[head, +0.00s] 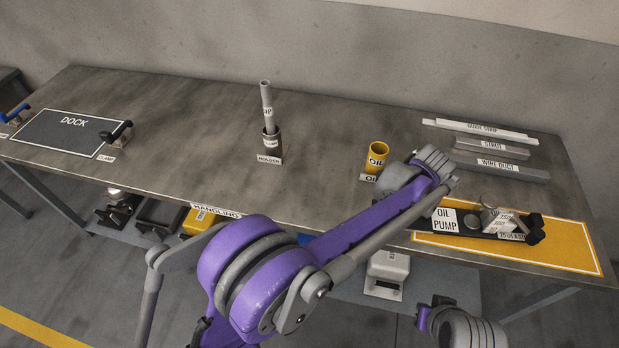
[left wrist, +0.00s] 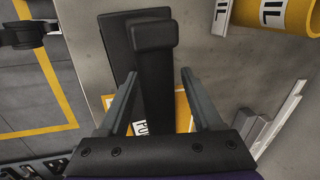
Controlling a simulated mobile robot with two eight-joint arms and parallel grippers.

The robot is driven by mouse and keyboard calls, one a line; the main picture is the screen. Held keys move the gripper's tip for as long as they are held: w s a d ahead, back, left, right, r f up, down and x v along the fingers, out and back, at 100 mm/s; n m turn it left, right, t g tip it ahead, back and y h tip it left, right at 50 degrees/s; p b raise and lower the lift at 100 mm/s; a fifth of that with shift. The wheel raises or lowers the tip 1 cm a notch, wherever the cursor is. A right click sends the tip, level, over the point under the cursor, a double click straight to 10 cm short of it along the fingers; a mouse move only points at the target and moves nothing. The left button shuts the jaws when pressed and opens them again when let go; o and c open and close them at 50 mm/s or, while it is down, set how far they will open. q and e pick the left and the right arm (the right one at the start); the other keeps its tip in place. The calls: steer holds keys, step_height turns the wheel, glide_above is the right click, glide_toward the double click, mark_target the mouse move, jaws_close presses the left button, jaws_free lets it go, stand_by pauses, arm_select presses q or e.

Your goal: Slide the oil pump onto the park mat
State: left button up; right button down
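The oil pump (head: 497,218) sits on a long black base (head: 467,232) with an OIL PUMP label. The right part of this base lies over the yellow park mat (head: 571,256); my purple left arm hides its left end in the head view. In the left wrist view my left gripper (left wrist: 160,74) is open. Its two fingers stand either side of a black bar with a block-shaped end (left wrist: 155,36), with narrow gaps visible. The fingertips are hidden in the head view. My right gripper is out of view; only part of that arm shows.
A yellow oil cup (head: 377,157) stands just behind my left wrist. Several grey bars, including the wire duct (head: 500,167), lie at the back right. A holder (head: 271,145) with a rod stands mid-table.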

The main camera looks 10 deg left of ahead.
arm_select(q)
steer(key=shift+a+r, duration=0.1)
steer(key=shift+a, duration=0.05)
steer(key=shift+r, duration=0.1)
steer(key=v, duration=1.1)
steer(key=shift+s+r, duration=0.2)
steer(key=shift+r, duration=0.2)
steer(key=s+a+r+n+p, duration=0.1)
steer(key=s+a+n, duration=0.15)
steer(key=a, duration=0.35)
steer(key=s+a+r+n+p, duration=0.1)
steer(key=s+a+n, duration=0.15)
steer(key=a, duration=0.45)
steer(key=s+a+f+n+t+p, duration=0.1)
steer(key=s+a+f+n, duration=0.2)
steer(key=s+a+n, duration=0.3)
steer(key=s+a+f+n+t+p, duration=0.1)
steer(key=s+a+f+n, duration=0.2)
steer(key=s+a+n, duration=0.3)
steer(key=s+a, duration=0.5)
steer(key=shift+s+f, duration=0.2)
steer(key=shift+s, duration=0.1)
